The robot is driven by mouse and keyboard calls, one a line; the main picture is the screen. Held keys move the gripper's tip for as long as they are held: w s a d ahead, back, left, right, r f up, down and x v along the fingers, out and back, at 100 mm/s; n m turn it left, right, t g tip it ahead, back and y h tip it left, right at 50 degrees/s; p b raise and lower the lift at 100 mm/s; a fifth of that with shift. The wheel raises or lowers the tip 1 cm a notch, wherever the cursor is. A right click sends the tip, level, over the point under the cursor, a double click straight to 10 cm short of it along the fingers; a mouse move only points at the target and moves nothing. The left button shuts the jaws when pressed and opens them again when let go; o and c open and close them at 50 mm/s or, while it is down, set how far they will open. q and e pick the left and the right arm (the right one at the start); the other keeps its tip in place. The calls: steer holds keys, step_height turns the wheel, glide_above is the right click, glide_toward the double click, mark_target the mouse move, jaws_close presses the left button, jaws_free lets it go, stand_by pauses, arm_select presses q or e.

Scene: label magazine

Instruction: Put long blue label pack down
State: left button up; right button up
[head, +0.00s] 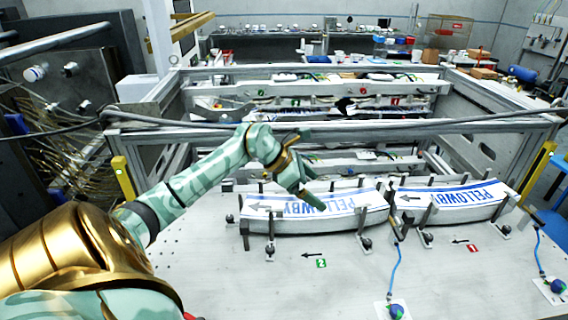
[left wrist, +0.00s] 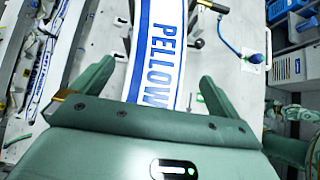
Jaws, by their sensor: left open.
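A long white label pack with blue stripes and PELLOWBY lettering (head: 345,206) lies in the left curved magazine tray (head: 318,221). A similar pack (head: 460,194) lies in the right tray. My left gripper (head: 312,188) is open, above the middle of the left pack, and hides part of its lettering. In the left wrist view the open fingers (left wrist: 153,84) stand on either side of a blue-lettered pack (left wrist: 163,35), with visible gaps. The palm hides the pack's near end. Whether the fingertips reach below the pack's top cannot be told. My right gripper is not in view.
Upright posts and black-knobbed clamps (head: 366,243) stand along the trays. Blue cables run to knobs (head: 396,311) on the white perforated table (head: 220,270), whose front is mostly clear. A grey frame rail (head: 400,128) with cables crosses behind, and further label rows lie beyond it.

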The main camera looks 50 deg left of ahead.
arm_select(q)
steer(key=s+a+r+b, duration=0.1)
steer(key=s, duration=0.1)
steer(key=s+a+r+b, duration=0.1)
steer(key=a+b, duration=0.1)
steer(key=shift+s+r, duration=0.4)
steer(key=s+a+b, duration=0.2)
steer(key=s+a, duration=0.4)
steer(key=s, duration=0.2)
steer(key=shift+s+a+r, duration=0.2)
steer(key=shift+a+r, duration=0.15)
steer(key=shift+a, duration=0.05)
